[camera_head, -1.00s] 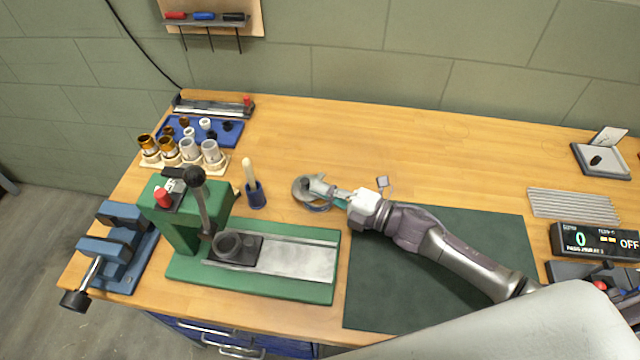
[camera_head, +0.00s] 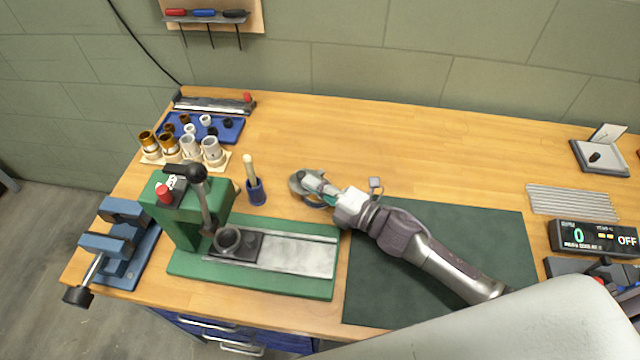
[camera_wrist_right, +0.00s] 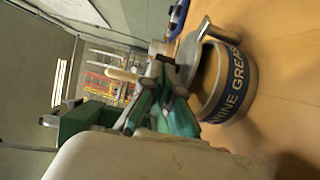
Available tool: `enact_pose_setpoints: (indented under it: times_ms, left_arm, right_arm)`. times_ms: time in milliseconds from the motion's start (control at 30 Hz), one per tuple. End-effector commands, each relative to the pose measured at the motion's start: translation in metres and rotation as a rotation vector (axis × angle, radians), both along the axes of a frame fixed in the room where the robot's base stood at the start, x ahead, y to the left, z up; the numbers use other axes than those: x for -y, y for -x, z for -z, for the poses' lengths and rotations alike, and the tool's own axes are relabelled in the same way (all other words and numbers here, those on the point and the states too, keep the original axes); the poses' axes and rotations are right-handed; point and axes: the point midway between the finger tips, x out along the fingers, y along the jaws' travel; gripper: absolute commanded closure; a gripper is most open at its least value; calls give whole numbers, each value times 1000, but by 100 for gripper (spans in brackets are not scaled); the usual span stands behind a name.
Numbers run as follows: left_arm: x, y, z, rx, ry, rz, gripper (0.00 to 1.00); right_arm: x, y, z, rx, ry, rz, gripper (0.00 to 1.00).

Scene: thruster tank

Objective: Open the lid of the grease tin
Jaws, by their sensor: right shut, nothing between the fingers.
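The grease tin (camera_wrist_right: 232,94), a round metal tin with a dark blue band lettered "...INE GREASE", stands on the wooden bench. In the wrist view its metal lid (camera_wrist_right: 190,57) is tilted up from the rim, and part of the tin's inside shows. In the head view the grey lid (camera_head: 299,184) covers most of the tin. My right gripper (camera_head: 324,190) is shut and empty, its teal fingers close beside the lid. In the wrist view the right gripper (camera_wrist_right: 145,103) is next to the lid; contact is unclear. My left gripper is out of view.
A green press (camera_head: 300,288) stands left of my right arm, with a blue holder (camera_head: 256,194) behind it. A blue vise (camera_head: 125,245) is at far left. A dark green mat (camera_head: 385,300) lies under my arm. The bench behind the tin is clear.

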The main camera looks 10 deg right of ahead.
Motion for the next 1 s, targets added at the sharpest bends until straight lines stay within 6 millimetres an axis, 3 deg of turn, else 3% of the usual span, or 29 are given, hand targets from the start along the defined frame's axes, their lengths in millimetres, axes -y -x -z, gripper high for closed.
enact_pose_setpoints:
  times_ms: [167,600,1000]
  left_arm:
    - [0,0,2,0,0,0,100]
    - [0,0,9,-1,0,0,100]
    - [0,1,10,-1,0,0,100]
  right_arm:
    - [-7,-5,1,-1,-2,-1,100]
    - [-17,-13,1,-1,-4,220,100]
    - [-17,-15,0,-1,-2,251,100]
